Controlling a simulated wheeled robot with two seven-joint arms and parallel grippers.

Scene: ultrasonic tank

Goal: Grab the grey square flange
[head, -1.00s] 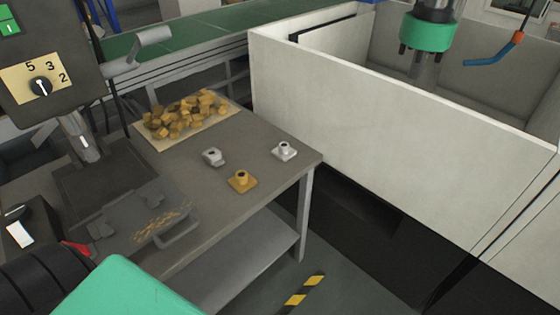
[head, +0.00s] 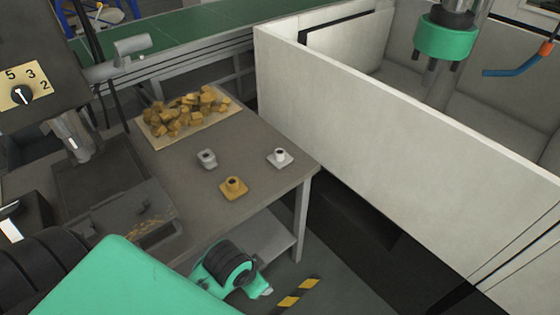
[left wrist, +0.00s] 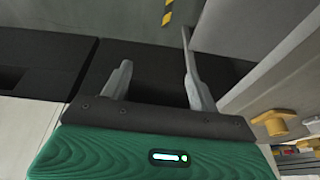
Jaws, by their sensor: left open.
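In the head view a light grey flange (head: 280,158) with a squarish base and a round neck sits near the table's right corner. A second grey piece (head: 206,159), more rounded, sits to its left. A brass-coloured flange (head: 233,188) with a square base is in front of them; a yellow piece (left wrist: 274,122) shows at the right of the left wrist view. My left gripper (left wrist: 156,84) is open and empty in the left wrist view, over floor and dark surfaces, apart from the parts. My right gripper is not seen.
The grey table (head: 255,140) also bears a board (head: 160,140) heaped with brass-coloured blocks. A drill-like machine (head: 75,140) stands at its left. A tall white-walled tank (head: 370,150) rises close to its right. A green conveyor (head: 190,38) runs behind.

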